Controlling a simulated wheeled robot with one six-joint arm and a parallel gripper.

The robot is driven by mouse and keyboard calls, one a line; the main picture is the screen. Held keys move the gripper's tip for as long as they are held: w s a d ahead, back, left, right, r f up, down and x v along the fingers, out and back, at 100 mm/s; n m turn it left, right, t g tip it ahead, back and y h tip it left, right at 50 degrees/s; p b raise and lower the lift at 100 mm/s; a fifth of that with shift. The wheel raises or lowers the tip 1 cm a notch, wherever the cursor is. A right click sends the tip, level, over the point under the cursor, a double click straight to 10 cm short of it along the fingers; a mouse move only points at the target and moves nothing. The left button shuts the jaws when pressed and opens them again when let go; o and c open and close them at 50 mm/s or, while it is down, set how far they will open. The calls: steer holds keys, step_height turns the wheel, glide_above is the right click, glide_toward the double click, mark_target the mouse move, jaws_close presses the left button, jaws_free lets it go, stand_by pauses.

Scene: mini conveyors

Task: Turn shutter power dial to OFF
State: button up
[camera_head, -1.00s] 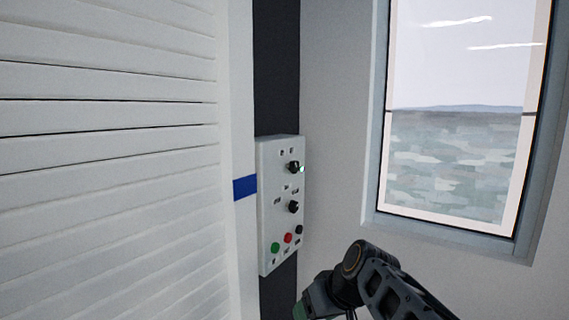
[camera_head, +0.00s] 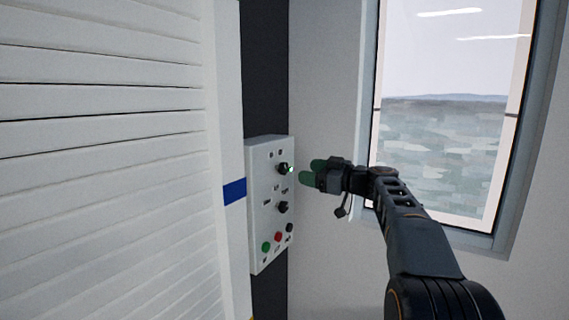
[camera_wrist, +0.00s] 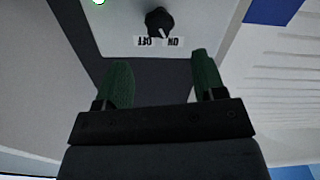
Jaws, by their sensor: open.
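A pale control box (camera_head: 257,215) is on the dark strip beside the shutter (camera_head: 110,160). Its upper black dial (camera_head: 284,168) has a small lit green lamp (camera_head: 291,170) next to it. In the wrist view, a black dial (camera_wrist: 159,21) sits above upside-down labels, OFF on the left and ON on the right; its white mark slants toward ON. That this is the upper dial seems likely. My gripper (camera_head: 308,171) is right of the box near the upper dial, apart from it. Its two green fingers (camera_wrist: 160,60) are spread and empty, with the dial ahead between them.
A second black dial (camera_head: 283,207) is below, then green (camera_head: 266,247), red (camera_head: 278,237) and black (camera_head: 290,228) buttons. A blue band (camera_head: 234,191) marks the shutter frame. A window (camera_head: 440,150) is behind my arm at right.

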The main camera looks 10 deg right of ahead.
mark_target(286, 168)
steer(key=p+x, duration=0.3)
steer(key=x, duration=0.6)
steer(key=shift+p, duration=0.3)
steer(key=shift+f, duration=0.1)
steer(key=c, duration=0.9)
